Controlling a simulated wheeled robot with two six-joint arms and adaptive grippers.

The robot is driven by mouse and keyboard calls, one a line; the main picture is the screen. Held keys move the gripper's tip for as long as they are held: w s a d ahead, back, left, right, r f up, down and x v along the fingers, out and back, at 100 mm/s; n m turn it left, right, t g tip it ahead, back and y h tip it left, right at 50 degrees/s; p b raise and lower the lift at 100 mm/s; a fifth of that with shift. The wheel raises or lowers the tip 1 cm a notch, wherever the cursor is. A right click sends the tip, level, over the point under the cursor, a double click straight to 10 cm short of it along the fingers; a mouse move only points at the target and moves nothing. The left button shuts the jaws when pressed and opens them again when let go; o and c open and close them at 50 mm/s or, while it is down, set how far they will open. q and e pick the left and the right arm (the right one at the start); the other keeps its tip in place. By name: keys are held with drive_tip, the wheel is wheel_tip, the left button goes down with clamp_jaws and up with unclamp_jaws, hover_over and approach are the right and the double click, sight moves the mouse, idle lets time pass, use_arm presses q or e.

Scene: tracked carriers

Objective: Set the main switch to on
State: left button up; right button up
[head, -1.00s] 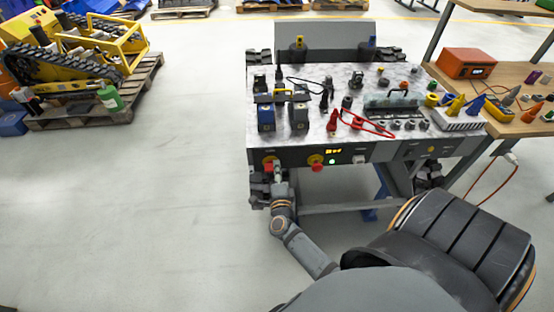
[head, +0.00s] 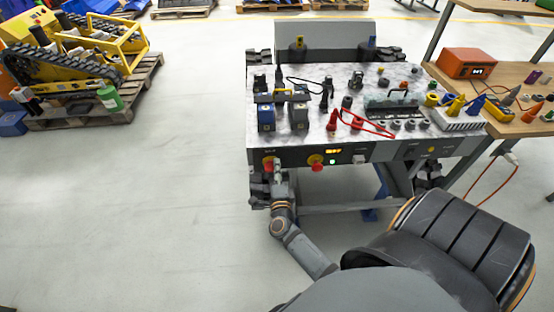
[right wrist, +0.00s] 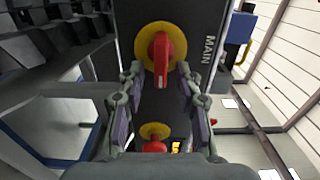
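The main switch (head: 268,163) is a red handle on a yellow disc at the left end of the bench's front panel. In the right wrist view the main switch (right wrist: 160,55) shows beside the label MAIN, which reads turned on its side. Its handle lies along the picture's vertical, pointing down. My right gripper (head: 277,167) is at the panel by the switch. In the right wrist view the right gripper's fingers (right wrist: 158,76) stand open on either side of the handle, with gaps showing. My left gripper is not in view.
Tools and parts cover the benchtop (head: 335,90). Open floor (head: 190,150) lies to the left.

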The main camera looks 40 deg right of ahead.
drive_tip(key=v, duration=0.7)
drive_tip(key=shift+a+f, duration=0.1)
drive_tip(key=s+a+f+n+g+y+p, duration=0.25)
drive_tip(key=f+n, duration=0.25)
drive_tip(key=f, duration=0.3)
drive_tip(key=s+a+f+n+g+y+p, duration=0.1)
drive_tip(key=s+a+f+n+y, duration=0.2)
drive_tip(key=f+n, duration=0.35)
drive_tip(key=s+a+f+n+g+y+p, duration=0.1)
drive_tip(key=s+f+n+g+y+p, duration=0.15)
drive_tip(key=s+f+n, duration=0.4)
drive_tip(key=s+d+f+n+g, duration=0.1)
drive_tip(key=s+f+n+g, duration=0.1)
drive_tip(key=s+f, duration=0.2)
drive_tip(key=s+d+f+n+g+p, duration=0.1)
drive_tip(key=s+d+f+n+g, duration=0.1)
drive_tip(key=s, duration=0.9)
drive_tip(key=s+d+f+n+g, duration=0.1)
drive_tip(key=s+f+n+g, duration=0.1)
drive_tip(key=s+f+g, duration=0.2)
drive_tip(key=s+f, duration=0.2)
drive_tip(key=s, duration=0.1)
drive_tip(key=shift+s+d+p, duration=0.35)
